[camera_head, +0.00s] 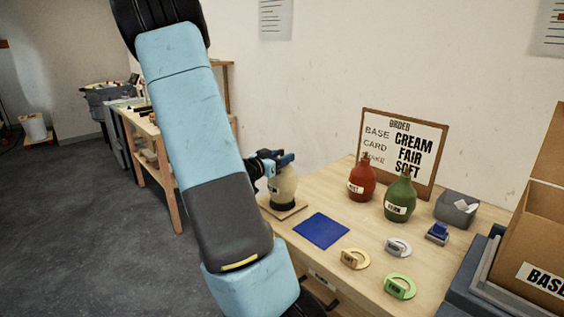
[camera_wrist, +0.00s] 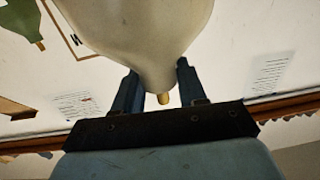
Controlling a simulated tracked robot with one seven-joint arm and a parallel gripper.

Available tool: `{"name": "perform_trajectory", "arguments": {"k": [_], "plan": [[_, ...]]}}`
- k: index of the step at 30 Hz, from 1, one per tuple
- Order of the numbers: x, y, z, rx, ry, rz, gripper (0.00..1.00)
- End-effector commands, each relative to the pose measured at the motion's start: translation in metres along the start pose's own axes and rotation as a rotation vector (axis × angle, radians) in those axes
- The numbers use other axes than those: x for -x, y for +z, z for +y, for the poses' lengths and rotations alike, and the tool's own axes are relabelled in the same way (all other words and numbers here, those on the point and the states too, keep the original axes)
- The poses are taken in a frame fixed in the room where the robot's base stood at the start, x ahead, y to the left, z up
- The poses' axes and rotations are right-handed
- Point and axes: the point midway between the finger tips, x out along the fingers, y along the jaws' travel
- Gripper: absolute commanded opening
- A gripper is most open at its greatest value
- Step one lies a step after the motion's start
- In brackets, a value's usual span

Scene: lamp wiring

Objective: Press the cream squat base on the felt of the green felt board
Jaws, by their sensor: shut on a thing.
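The cream squat base (camera_head: 283,184) stands upright near the table's left edge, low over a pale tan board (camera_head: 297,211). A dark patch shows under the base; I cannot tell whether it is felt, or whether the base touches it. No green felt is clearly visible. My gripper (camera_head: 272,161) is shut on the top of the cream base, beside a blue fitting. In the wrist view the cream base (camera_wrist: 145,35) fills the top middle, its neck between the two fingers of my gripper (camera_wrist: 160,88), with a brass tip beyond.
A blue square mat (camera_head: 321,230) lies right of the board. Red (camera_head: 362,183) and green (camera_head: 399,200) bases stand before the order sign (camera_head: 403,150). Tan (camera_head: 355,259), white (camera_head: 398,246) and green (camera_head: 399,286) rings lie in front. A grey bin (camera_head: 457,209) and cardboard box (camera_head: 535,255) are at right.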

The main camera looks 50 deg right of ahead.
Motion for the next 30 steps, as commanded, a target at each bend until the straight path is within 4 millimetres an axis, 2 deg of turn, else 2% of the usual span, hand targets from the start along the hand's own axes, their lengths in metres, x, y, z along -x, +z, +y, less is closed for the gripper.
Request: {"name": "perform_trajectory", "arguments": {"k": [21, 30], "plan": [[0.0, -0.032, -0.001, -0.003, 0.0, 0.003, 0.0], [0.0, -0.039, 0.0, -0.002, 0.0, 0.003, 0.0]]}}
